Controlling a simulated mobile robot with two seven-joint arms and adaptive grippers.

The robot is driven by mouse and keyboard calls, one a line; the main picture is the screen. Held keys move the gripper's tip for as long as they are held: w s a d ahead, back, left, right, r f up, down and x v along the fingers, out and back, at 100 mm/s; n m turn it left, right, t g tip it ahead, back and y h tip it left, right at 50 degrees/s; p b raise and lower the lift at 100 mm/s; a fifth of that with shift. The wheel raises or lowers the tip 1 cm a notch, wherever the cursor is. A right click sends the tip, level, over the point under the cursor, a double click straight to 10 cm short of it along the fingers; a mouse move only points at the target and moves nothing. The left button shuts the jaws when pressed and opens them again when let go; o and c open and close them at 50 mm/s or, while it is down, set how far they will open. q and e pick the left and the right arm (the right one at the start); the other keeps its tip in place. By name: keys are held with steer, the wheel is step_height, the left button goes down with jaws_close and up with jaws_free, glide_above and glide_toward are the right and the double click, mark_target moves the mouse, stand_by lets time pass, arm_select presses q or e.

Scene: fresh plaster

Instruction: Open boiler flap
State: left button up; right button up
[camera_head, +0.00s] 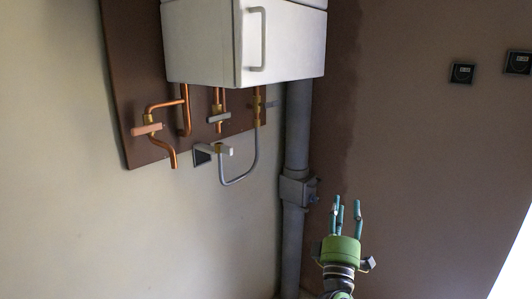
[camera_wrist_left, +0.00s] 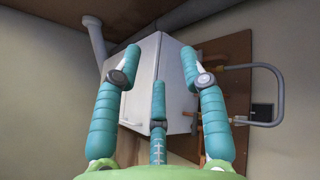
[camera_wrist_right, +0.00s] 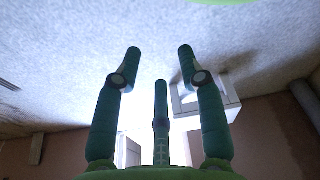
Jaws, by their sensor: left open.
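The white boiler (camera_head: 200,45) hangs on the wall at the top of the head view. Its flap (camera_head: 290,45) is the face with a grey vertical bar handle (camera_head: 257,38), and it looks closed. My left gripper (camera_head: 346,204) is open and empty, below and to the right of the boiler, apart from it.
Copper pipes (camera_head: 185,115) and a bent grey pipe (camera_head: 252,165) run below the boiler on a brown board (camera_head: 130,90). A thick grey vertical pipe (camera_head: 295,235) stands left of my left gripper. Two dark wall devices (camera_head: 462,73) sit at right. The wall between is bare.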

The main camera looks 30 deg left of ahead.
arm_select(q)
steer(key=s+a+r+n+g+y+p, duration=0.1)
steer(key=a+r+n+g+y+p, duration=0.15)
steer(key=r+n+y, duration=0.85)
steer(key=n+g+h+p, duration=0.1)
steer(key=n+g+p, duration=1.35)
steer(key=n, duration=0.65)
glide_toward(264, 26)
steer(key=w+a+g+b, duration=0.1)
steer(key=a, duration=0.2)
steer(key=p+x, duration=0.1)
steer(key=x, duration=0.1)
steer(key=p+x, duration=0.1)
steer(key=x, duration=0.1)
steer(key=p+x, duration=0.2)
steer(key=shift+w+a+r, duration=0.2)
steer(key=shift+a+r, duration=0.1)
steer(key=shift+w+a+f, duration=0.1)
steer(key=shift+a, duration=0.2)
arm_select(e)
steer(key=s+r, duration=0.4)
steer(key=r, duration=0.5)
steer(key=s+d+r+g, duration=0.1)
steer(key=s+r, duration=0.3)
steer(key=r, duration=0.6)
steer(key=shift+s+d, duration=0.2)
steer(key=shift+s, duration=0.05)
arm_select(q)
steer(key=shift+d, duration=0.1)
jaws_close()
